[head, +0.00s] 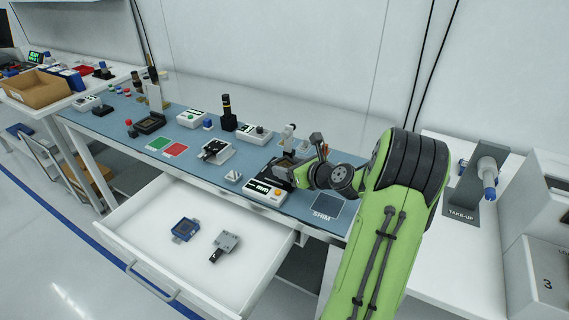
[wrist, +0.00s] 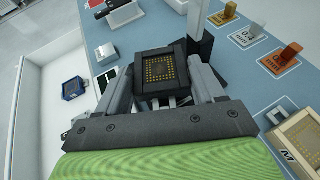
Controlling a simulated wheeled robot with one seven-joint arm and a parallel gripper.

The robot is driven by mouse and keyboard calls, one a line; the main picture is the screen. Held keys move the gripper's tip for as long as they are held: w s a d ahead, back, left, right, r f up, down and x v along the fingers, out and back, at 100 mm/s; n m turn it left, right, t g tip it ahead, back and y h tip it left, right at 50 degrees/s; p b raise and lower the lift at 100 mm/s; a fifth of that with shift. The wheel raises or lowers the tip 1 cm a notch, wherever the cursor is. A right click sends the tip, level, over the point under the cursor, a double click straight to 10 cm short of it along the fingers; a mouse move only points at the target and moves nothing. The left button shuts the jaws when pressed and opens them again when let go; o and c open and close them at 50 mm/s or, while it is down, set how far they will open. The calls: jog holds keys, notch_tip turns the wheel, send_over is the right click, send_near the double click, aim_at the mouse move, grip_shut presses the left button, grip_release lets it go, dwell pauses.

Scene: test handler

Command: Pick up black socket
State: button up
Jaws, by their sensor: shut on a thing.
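The black socket (wrist: 160,74), a square black frame around a grid of gold contacts, sits between the two fingers of my gripper (wrist: 162,84) in the wrist view. The fingers are shut on its left and right sides. In the head view my gripper (head: 292,163) is over the right part of the blue mat, and a dark block (head: 279,168) shows beside the fingers, partly covered by them. I cannot tell whether the socket is clear of what lies under it. Another dark square block (head: 150,122) stands on the mat further left.
An open white drawer (head: 150,243) holds a blue device (head: 185,229) and a grey part (head: 226,242). Small metal blocks (wrist: 288,54) stand on the mat (wrist: 235,75). A take-up stand (head: 473,185) is at right.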

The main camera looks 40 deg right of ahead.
jog(key=s, duration=0.5)
jog(key=s+p, duration=0.1)
jog(key=s, duration=0.4)
jog(key=s+p, duration=0.1)
jog(key=s, duration=0.4)
jog(key=shift+s+a, duration=0.25)
jog(key=shift+a, duration=0.15)
jog(key=w+a+n+y+p, duration=0.1)
jog(key=w+a+y, duration=0.1)
jog(key=w+a, duration=0.1)
jog(key=w+a+n+y+p, duration=0.1)
jog(key=w+a+n+p, duration=0.1)
jog(key=w+a, duration=0.1)
jog(key=shift+w+a+r+y, duration=0.1)
jog(key=shift+w+a+y, duration=0.1)
jog(key=shift+y, duration=0.2)
jog(key=w+a+n+g+y+p, duration=0.2)
jog(key=w+a+n+y+p, duration=0.1)
jog(key=a, duration=0.8)
jog(key=w+a+f+n+g+y+p, duration=0.1)
jog(key=w+a+n+g+y+p, duration=0.1)
jog(key=a, duration=1)
jog(key=w+n+g+y, duration=0.1)
jog(key=w+n+y, duration=0.1)
jog(key=n+y, duration=0.1)
jog(key=shift+w+n+g+p, duration=0.2)
jog(key=shift+n+g+p, duration=0.1)
jog(key=shift+p, duration=0.1)
